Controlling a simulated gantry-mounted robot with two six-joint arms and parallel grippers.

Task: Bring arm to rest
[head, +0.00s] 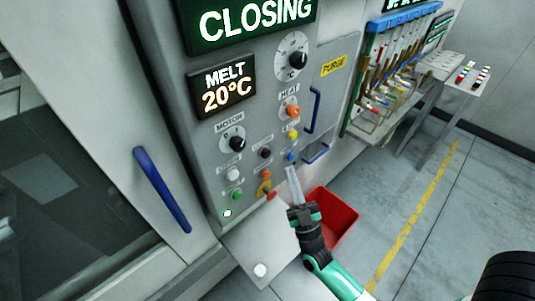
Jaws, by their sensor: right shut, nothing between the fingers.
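My right gripper (293,186) is shut and empty. It points up toward the lower part of the grey control panel (205,130), just below the blue button (291,157). I cannot tell whether its tips touch the panel. Its green and black arm comes up from the bottom of the head view. My left gripper is not in view.
The panel carries several knobs and coloured buttons, and displays reading "CLOSING" and "MELT 20°C" (223,88). A red bin (338,214) stands on the floor behind my right gripper. A blue door handle (161,189) is at left. Open floor with a yellow line (410,220) lies right.

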